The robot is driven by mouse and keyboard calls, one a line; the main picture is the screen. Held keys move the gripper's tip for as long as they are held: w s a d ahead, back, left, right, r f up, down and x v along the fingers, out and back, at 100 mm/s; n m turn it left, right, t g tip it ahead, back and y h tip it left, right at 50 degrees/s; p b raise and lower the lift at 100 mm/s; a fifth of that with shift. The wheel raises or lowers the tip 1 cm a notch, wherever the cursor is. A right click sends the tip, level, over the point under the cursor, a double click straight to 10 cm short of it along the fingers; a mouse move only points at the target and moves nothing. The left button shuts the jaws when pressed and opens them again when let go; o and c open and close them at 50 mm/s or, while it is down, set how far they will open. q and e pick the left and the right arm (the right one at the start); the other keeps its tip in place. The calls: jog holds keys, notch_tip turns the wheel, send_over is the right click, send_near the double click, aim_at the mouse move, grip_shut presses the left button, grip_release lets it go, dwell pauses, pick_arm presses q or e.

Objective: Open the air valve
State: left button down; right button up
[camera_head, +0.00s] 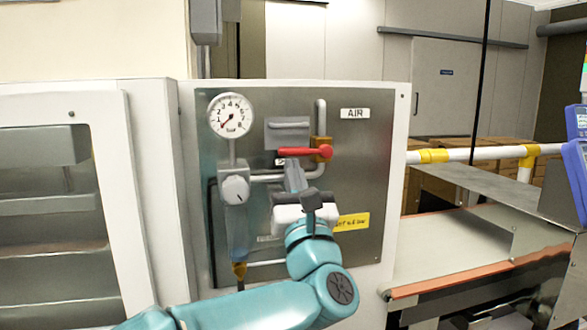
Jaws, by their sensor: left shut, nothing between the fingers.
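The air valve has a brass-yellow body (321,150) and a red lever handle (303,152), on a grey metal panel below the AIR label (355,113). The lever lies horizontal, reaching left from the body across the panel. My left gripper (293,164) comes up from below, shut and empty, its fingertips just under the left part of the lever. I cannot tell whether they touch it. The gripper hides part of the panel behind it. The round pressure gauge (231,115) at upper left has its red needle toward the low end. My right gripper is out of view.
A regulator knob (235,190) and pipes sit left of my gripper. A yellow label (351,222) is to its right. A conveyor belt (450,250) and a white-and-yellow rail (470,154) stand at right. A white-framed cabinet (140,200) is at left.

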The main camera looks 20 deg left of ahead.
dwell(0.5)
pick_arm(q)
jog(key=shift+r+m+h, duration=0.25)
jog(key=shift+m+h, duration=0.15)
jog(key=shift+m, duration=0.3)
